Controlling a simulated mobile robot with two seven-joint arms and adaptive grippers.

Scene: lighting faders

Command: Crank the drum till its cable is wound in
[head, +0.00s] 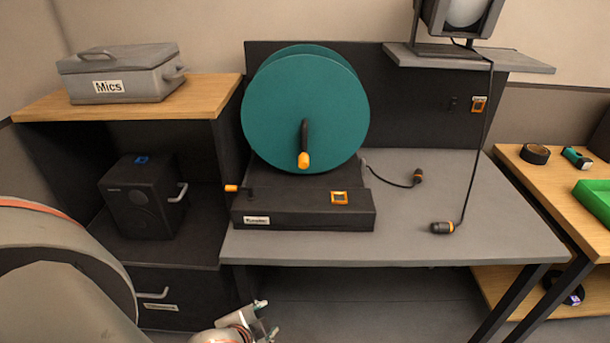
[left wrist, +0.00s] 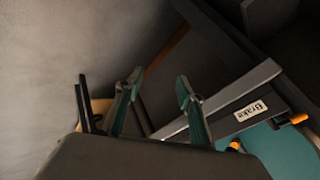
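The teal drum (head: 280,105) stands upright on a black base (head: 300,208) on the grey bench. Its dark crank arm hangs down on the front face and ends in an orange knob (head: 304,160). An orange-tipped lever (head: 231,188) sticks out at the base's left, above a small label. The cable (head: 392,183) runs from behind the base to a plug (head: 418,176) on the bench. My left gripper (head: 262,318) is below and in front of the bench, apart from the drum. The left wrist view shows its fingers (left wrist: 158,88) spread and empty, with the drum (left wrist: 282,148) at lower right.
A lamp (head: 460,14) on a shelf hangs a second cable with a plug (head: 441,228) onto the bench. A speaker (head: 140,200) and a "Mics" case (head: 122,76) stand at left. A right-hand table holds a green tray (head: 596,198). The bench front is clear.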

